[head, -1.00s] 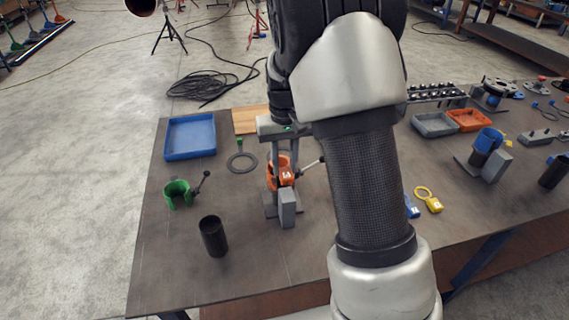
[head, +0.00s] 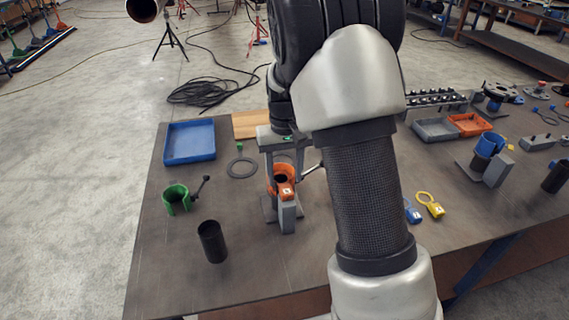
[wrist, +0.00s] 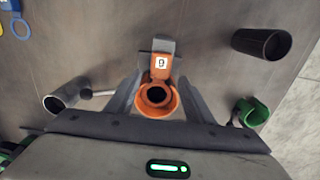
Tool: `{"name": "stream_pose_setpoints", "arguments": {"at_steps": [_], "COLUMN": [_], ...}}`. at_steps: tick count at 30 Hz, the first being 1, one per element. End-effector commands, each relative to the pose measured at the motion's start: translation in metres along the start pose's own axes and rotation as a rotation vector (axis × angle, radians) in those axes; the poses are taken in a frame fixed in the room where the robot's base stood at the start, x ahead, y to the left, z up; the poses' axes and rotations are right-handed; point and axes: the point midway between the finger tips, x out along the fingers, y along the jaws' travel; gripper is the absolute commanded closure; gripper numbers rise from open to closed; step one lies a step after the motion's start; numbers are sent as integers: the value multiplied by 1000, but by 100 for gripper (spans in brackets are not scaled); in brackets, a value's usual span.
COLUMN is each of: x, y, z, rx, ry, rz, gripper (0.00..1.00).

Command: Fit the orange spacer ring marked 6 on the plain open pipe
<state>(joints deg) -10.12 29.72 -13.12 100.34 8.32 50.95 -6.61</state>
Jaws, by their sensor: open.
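The orange ring (head: 285,173) with its orange tag (head: 286,191) sits at the grey stand (head: 288,217) near the table's middle left. In the wrist view, the orange ring (wrist: 171,103) surrounds a dark round pipe mouth (wrist: 156,95). Its tag (wrist: 160,66) carries a digit, upside down here, that reads as 6, and lies over the stand. My gripper (head: 283,166) is open, its fingers on either side of the ring; in the wrist view my gripper (wrist: 157,88) also straddles it. Finger contact and how far the ring sits down the pipe cannot be told.
A black open pipe (head: 212,242) stands front left, near a green collar (head: 177,200). A blue tray (head: 190,142) and flat grey ring (head: 242,168) lie behind. Blue (head: 412,212) and yellow (head: 430,205) tagged rings lie right; beyond is a blue collar on a stand (head: 490,145).

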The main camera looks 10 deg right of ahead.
Motion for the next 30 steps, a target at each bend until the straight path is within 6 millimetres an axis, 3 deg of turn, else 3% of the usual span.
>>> {"name": "stream_pose_setpoints", "arguments": {"at_steps": [5, 21, 30], "x": [-22, -146, -177], "y": [0, 0, 0], "z": [-2, -1, 0], "rx": [-1, 1, 0], "ry": [5, 6, 2], "rz": [0, 0, 0], "gripper": [52, 52, 52]}}
